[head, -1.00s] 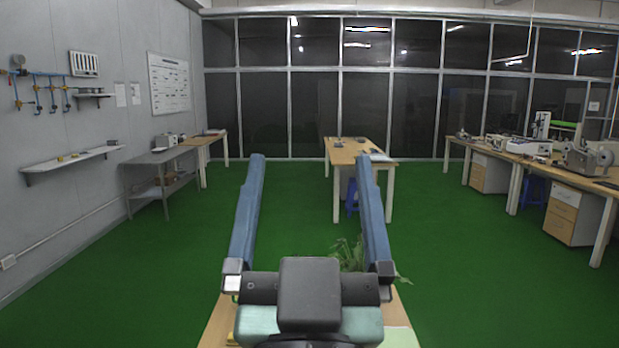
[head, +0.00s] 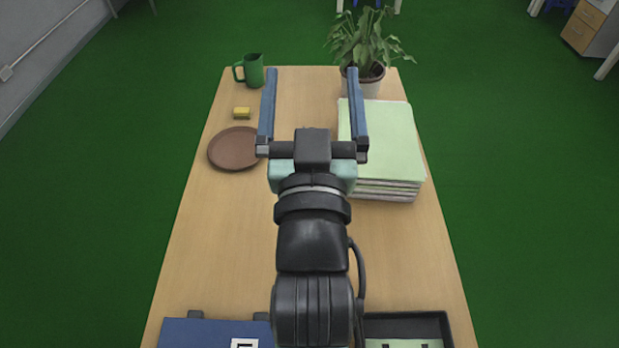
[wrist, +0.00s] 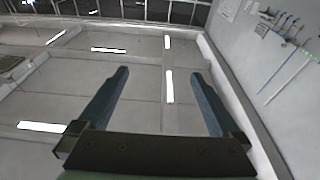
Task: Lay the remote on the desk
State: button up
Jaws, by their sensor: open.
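The desk (head: 215,255) is a long light-wood table below and in front of me in the head view. My gripper (head: 311,73) is open and empty, with its two blue fingers far apart above the middle of the desk. It also shows open in the wrist view (wrist: 160,75), with ceiling and wall beyond the fingers. I see no remote in either current view; my arm hides part of the desk's centre and front.
On the desk are a brown plate (head: 236,149), a yellow sponge (head: 242,113), a green mug (head: 251,70), a potted plant (head: 364,45) and a paper stack (head: 393,140). A blue object (head: 190,333) and a dark tray (head: 438,321) lie at the front. The left-middle surface is bare.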

jog(key=s+f+g+b, duration=0.1)
jog(key=s+f+g, duration=0.3)
jog(key=f, duration=1)
jog(key=s+f+g, duration=0.2)
jog(key=s+f, duration=0.3)
jog(key=f, duration=0.9)
jog(key=x, duration=1.2)
jog(key=shift+w+a, duration=0.15)
jog(key=shift+w, duration=0.2)
jog(key=shift+r, duration=0.1)
jog(key=shift+c, duration=0.3)
jog(key=shift+r, duration=0.1)
grip_shut()
